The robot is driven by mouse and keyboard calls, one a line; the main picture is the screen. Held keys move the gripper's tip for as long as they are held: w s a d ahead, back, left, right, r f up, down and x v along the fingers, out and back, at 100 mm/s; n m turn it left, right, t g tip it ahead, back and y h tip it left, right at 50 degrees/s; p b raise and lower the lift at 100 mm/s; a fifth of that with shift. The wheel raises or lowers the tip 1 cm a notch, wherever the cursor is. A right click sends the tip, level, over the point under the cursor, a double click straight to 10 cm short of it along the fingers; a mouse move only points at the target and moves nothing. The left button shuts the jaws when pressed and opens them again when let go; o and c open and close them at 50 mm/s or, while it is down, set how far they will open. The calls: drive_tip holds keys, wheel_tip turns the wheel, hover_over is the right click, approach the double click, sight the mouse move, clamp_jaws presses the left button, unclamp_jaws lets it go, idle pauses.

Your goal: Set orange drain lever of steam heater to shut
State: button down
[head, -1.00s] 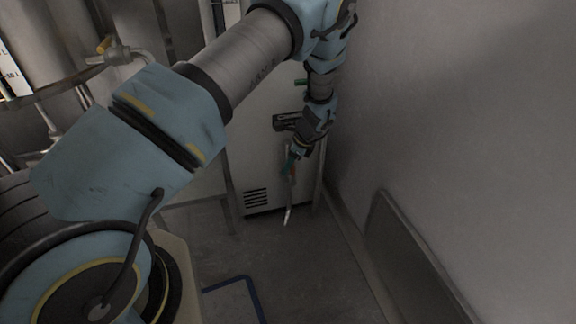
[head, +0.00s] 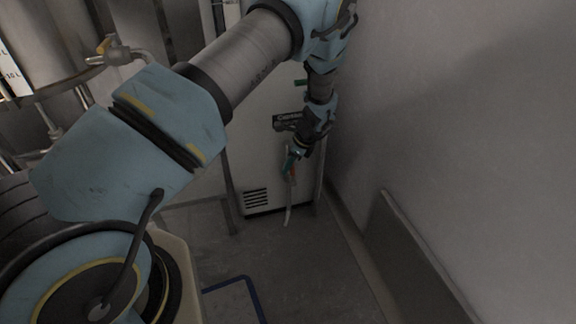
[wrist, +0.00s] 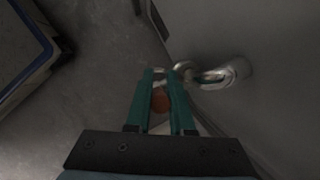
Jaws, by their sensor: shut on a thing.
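The steam heater (head: 262,165) is a pale upright cabinet at the back, beside the wall. Its drain pipe (wrist: 232,72) is a bent shiny metal tube coming out of the cabinet in the wrist view. The orange drain lever (wrist: 160,101) shows between the fingers of my gripper (wrist: 167,76). In the head view my gripper (head: 290,165) is low on the heater's front, with a bit of orange at the fingers. The green fingers are shut on the lever. They and the gripper body hide part of it, so its exact angle is hard to tell.
A pale hose (head: 288,211) hangs below the drain toward the floor. A wall with a leaning panel (head: 415,255) stands close on the right. Metal tanks and pipes (head: 120,53) are at the left. The floor in front of the heater is clear, with a blue line (head: 230,283).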

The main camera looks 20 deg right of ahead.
drive_tip(key=shift+a, duration=0.1)
idle(0.7)
drive_tip(key=a+f+n+g+h+b, duration=0.1)
drive_tip(key=a+f+h+b, duration=0.5)
drive_tip(key=h, duration=1)
drive_tip(key=shift+w+f+n+h, duration=0.4)
drive_tip(key=shift+f+n, duration=0.3)
drive_tip(key=shift+f, duration=0.9)
